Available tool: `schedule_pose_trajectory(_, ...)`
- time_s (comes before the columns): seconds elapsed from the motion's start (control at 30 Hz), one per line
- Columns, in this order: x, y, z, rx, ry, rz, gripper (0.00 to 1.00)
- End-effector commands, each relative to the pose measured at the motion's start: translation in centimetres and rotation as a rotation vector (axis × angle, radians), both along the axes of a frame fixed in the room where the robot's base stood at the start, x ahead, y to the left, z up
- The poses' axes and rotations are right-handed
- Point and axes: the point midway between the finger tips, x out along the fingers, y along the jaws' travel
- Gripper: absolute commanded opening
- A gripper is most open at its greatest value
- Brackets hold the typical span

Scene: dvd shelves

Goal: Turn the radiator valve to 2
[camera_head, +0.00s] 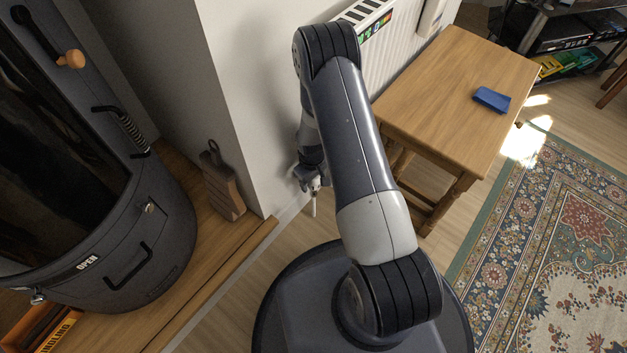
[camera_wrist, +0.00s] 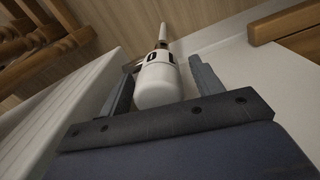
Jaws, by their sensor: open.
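The radiator valve (camera_wrist: 158,82) shows in the wrist view as a white rounded head with a dark-marked band and a thin white pipe beyond it. My gripper (camera_wrist: 163,68) is open, with one finger on each side of the valve head. I cannot tell whether either finger touches it. In the head view my gripper (camera_head: 311,177) points down at the wall's corner, and the valve is mostly hidden there. The white radiator (camera_head: 382,62) is on the wall, partly behind my arm.
A wooden side table (camera_head: 455,75) with a blue object (camera_head: 491,99) stands right of the radiator. A dark stove (camera_head: 100,190) and a wooden board (camera_head: 222,185) are at left on a wooden ledge. A patterned rug (camera_head: 560,240) lies at right.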

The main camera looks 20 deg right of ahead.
Motion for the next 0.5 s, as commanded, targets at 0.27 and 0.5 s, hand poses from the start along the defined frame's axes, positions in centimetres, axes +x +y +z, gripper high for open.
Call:
schedule_pose_trajectory(0.27,-0.01,-0.02,-0.19,0.000,0.000,0.000,0.62)
schedule_pose_trajectory(0.5,-0.02,-0.02,-0.18,0.000,0.001,0.000,0.44)
